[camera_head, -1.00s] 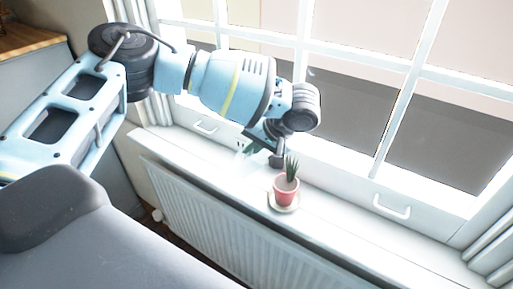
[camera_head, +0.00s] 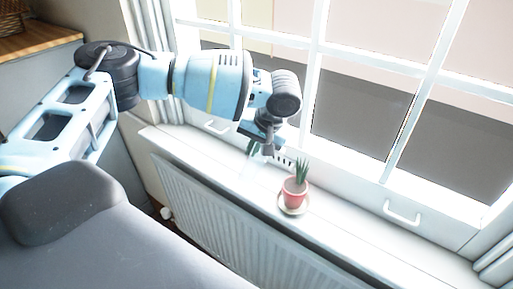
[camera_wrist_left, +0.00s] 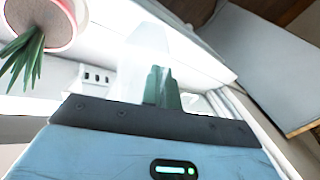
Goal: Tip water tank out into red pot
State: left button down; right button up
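The red pot (camera_head: 295,192) holds a spiky green plant and stands upright on a pale saucer (camera_head: 292,209) on the windowsill. In the left wrist view the red pot (camera_wrist_left: 62,22) is at the upper left. My left gripper (camera_head: 267,149) is up and left of the pot, pointing down over the sill. It appears shut on the water tank (camera_wrist_left: 140,58), a translucent whitish body with a green part. In the head view the tank (camera_head: 250,168) is faint against the white sill, so its exact tilt is hard to tell. The fingertips are mostly hidden. My right gripper is out of view.
The white windowsill (camera_head: 345,238) is clear to the right of the pot. The window frame with white handles (camera_head: 402,212) rises close behind. A radiator (camera_head: 215,215) is below the sill. A wood-topped cabinet (camera_head: 35,42) is at the far left.

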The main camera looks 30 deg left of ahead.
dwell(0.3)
pick_arm(q)
jog(key=shift+w+a+f+h, duration=0.1)
jog(key=shift+a+f+h, duration=0.1)
jog(key=shift+a+h, duration=0.4)
jog(key=shift+a+f+h, duration=0.2)
jog(key=shift+a+h, duration=0.25)
jog(key=shift+h, duration=0.15)
jog(key=shift+a+f+h, duration=0.25)
jog(key=shift+a+h, duration=0.25)
jog(key=shift+h, duration=0.05)
jog(key=shift+a+f+h, duration=0.2)
jog(key=shift+a+h, duration=0.3)
jog(key=shift+h, duration=0.05)
jog(key=s+r, duration=0.5)
jog(key=s, duration=0.1)
jog(key=shift+a, duration=0.25)
